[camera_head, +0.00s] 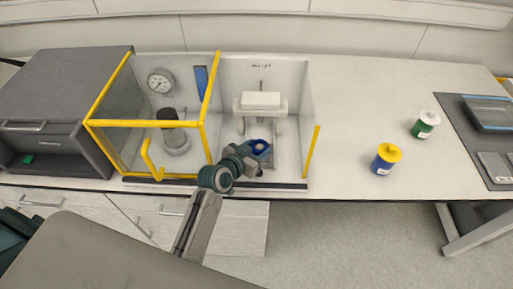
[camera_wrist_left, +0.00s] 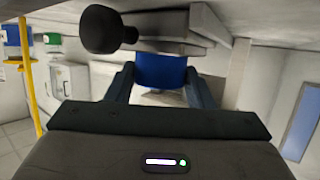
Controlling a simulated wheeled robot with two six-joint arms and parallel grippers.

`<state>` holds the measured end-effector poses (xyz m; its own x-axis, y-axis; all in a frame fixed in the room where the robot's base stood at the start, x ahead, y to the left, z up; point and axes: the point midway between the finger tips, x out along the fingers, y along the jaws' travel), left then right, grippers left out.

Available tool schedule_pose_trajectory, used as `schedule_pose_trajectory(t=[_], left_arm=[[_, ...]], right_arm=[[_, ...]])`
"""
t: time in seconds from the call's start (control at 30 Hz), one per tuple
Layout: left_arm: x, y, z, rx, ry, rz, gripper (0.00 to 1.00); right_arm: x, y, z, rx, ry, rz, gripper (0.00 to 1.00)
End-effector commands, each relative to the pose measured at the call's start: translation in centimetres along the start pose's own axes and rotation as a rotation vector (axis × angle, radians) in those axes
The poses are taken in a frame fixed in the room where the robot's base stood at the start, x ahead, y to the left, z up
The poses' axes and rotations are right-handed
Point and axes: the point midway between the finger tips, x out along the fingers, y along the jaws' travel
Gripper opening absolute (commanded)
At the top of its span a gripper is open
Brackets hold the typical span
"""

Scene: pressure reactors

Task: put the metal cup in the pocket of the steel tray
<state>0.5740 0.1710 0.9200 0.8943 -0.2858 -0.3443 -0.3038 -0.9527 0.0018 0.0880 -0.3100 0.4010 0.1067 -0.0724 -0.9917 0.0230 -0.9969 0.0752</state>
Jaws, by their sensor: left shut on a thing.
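My left gripper (camera_head: 260,149) reaches into the open right bay of the bench enclosure. It is shut on a blue cup-like piece (camera_wrist_left: 160,70), held between both fingers in the left wrist view. Only its blue side shows there, and I cannot tell whether it is the metal cup. A white block-topped apparatus (camera_head: 261,101) stands just behind the gripper. A grey plate (camera_head: 495,166) lies on the dark mat at far right; I cannot tell whether it is the steel tray, and no pocket is clear. My right gripper is not in view.
Yellow-framed panels (camera_head: 205,100) close in the left bay, which holds a dark-topped cylinder (camera_head: 169,130) and a gauge (camera_head: 160,82). A yellow-lidded blue jar (camera_head: 386,160) and a green jar (camera_head: 425,125) stand right. A black knob (camera_wrist_left: 105,29) is close to the gripper. The bench between is clear.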

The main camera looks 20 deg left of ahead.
Motion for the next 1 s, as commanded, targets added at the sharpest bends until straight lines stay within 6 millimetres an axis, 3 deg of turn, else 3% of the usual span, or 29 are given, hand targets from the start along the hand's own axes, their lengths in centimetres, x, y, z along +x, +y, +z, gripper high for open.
schedule_pose_trajectory(t=[0.13, 0.4, 0.43, 0.53, 0.87, 1.0], left_arm=[[0.1, 0.0, 0.3, 0.002, 0.002, -0.002, 0.21], [0.3, 0.0, 0.7, 0.001, 0.002, -0.001, 0.21], [0.3, 0.0, 0.7, 0.002, 0.001, -0.001, 0.52], [0.2, 0.0, 0.6, 0.001, 0.001, -0.001, 0.70], [0.1, 0.0, 0.3, 0.001, 0.001, -0.001, 0.70], [-1.3, -0.1, 0.6, 0.002, 0.000, -0.001, 0.70]], right_arm=[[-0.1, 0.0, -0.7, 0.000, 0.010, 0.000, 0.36], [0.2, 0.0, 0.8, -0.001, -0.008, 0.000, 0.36], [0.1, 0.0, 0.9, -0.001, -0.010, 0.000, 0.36], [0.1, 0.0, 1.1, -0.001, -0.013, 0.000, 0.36], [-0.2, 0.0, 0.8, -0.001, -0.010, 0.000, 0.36], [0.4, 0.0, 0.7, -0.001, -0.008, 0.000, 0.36]])
